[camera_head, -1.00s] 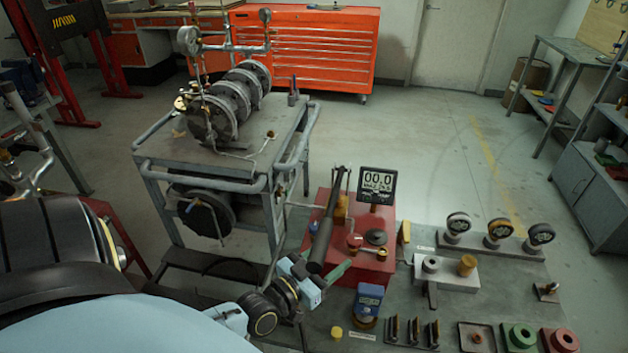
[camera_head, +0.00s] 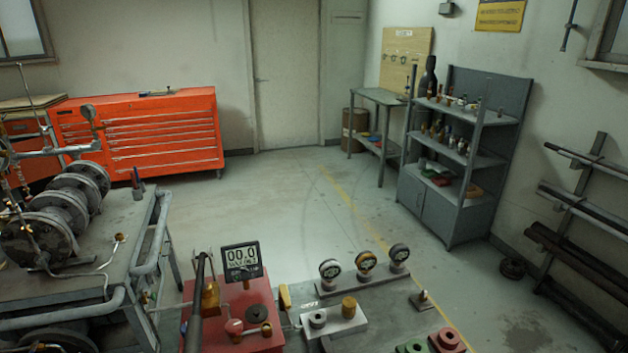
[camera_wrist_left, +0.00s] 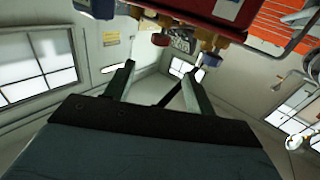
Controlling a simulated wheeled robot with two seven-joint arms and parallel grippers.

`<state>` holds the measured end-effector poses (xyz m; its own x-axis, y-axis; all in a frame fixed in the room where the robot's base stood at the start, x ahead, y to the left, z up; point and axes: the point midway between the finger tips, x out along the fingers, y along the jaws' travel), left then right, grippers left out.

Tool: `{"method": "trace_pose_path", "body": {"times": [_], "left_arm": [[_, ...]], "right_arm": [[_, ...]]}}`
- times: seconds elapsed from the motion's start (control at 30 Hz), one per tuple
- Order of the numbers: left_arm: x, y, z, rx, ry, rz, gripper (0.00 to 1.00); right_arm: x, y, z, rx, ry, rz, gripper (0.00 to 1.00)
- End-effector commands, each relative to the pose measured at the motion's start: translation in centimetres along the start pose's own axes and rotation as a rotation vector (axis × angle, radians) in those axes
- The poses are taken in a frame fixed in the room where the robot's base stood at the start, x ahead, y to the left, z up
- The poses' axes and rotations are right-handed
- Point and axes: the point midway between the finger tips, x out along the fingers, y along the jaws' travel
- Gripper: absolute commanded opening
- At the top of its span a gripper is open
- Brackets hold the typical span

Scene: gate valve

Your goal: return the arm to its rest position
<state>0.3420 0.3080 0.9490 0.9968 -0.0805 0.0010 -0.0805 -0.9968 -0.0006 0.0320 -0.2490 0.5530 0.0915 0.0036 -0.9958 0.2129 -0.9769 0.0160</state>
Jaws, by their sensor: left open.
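My left gripper (camera_wrist_left: 157,82) shows in the left wrist view, its two fingers spread apart with nothing between them. It points at open room, with walls and windows beyond it. The head view does not show the left gripper or its arm. My right gripper is in neither view. The dark grey flanged valve (camera_head: 62,212) stands on the metal cart at the left of the head view, partly cut off by the picture's edge.
Several gauges (camera_head: 365,261) stand on the bench. A shelf unit (camera_head: 462,150) and an orange tool cabinet (camera_head: 150,135) stand farther back. The middle floor is clear.

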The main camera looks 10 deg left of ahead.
Motion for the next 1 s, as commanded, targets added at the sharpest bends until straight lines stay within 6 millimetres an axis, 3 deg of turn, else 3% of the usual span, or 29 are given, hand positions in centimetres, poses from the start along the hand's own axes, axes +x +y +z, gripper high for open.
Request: {"method": "trace_pose_path", "body": {"times": [0.17, 0.37, 0.6, 1.0], "left_arm": [[0.3, 1.8, 0.3, -0.008, -0.063, 0.043, 0.55], [0.3, 6.8, 1.4, -0.003, -0.291, 0.162, 0.55], [-2.0, 10.6, 2.2, 0.038, -0.618, 0.231, 0.55], [-8.2, 10.7, 1.1, 0.088, -1.066, 0.144, 0.55]], "right_arm": [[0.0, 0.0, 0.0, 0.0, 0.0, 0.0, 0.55], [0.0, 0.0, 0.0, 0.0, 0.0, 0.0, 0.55], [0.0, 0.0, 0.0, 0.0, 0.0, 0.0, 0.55], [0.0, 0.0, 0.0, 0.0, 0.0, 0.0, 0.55]]}}
